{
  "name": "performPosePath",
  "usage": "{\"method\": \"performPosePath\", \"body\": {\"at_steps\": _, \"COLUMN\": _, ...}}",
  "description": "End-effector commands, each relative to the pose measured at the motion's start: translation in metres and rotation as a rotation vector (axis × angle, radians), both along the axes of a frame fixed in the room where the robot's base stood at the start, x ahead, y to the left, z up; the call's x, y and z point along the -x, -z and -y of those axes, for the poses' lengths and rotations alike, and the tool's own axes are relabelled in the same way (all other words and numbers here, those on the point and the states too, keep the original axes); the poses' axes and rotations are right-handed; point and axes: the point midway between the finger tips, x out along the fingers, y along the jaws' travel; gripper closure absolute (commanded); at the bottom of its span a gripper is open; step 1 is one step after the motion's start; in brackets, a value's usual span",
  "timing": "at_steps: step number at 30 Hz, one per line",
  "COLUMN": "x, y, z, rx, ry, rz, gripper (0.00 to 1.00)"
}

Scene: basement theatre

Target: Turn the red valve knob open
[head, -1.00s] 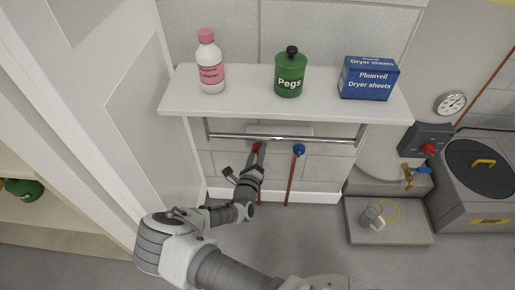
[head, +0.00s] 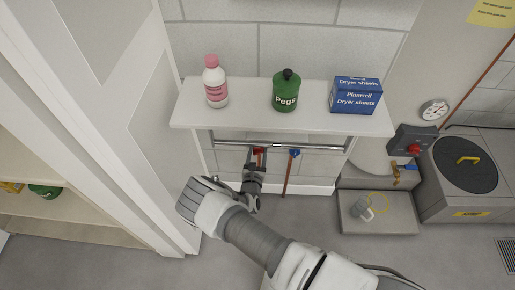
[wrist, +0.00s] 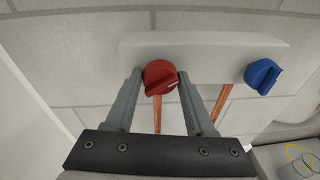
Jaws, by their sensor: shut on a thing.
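The red valve knob (wrist: 160,76) sits on a white backplate (wrist: 215,52) on the wall, above a copper pipe. It also shows in the head view (head: 259,150), below the shelf and rail. My gripper (wrist: 160,82) is at the knob, with one finger on each side, and is shut on it. In the head view my gripper (head: 257,160) reaches up to the knob from below. A white mark shows on the knob's right side. The fingertips partly cover the knob's sides.
A blue knob (wrist: 262,75) is close to the right on the same plate. A metal rail (head: 280,143) and a white shelf (head: 290,118) with a bottle, a Pegs jar and a dryer sheets box are above. A white door panel (head: 150,110) stands to the left.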

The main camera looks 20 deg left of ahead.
Motion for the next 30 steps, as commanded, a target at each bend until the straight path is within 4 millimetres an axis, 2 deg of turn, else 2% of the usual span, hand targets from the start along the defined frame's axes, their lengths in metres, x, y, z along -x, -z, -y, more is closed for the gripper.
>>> {"method": "performPosePath", "body": {"at_steps": 1, "x": -0.0006, "y": -0.0047, "z": 0.0016, "rx": -0.043, "ry": 0.003, "rz": -0.010, "gripper": 1.00}}
{"method": "performPosePath", "body": {"at_steps": 15, "x": -0.0007, "y": -0.0023, "z": 0.0019, "rx": -0.392, "ry": 0.002, "rz": -0.094, "gripper": 1.00}}
{"method": "performPosePath", "body": {"at_steps": 30, "x": -0.0009, "y": -0.0007, "z": 0.0017, "rx": -0.510, "ry": 0.002, "rz": -0.122, "gripper": 1.00}}
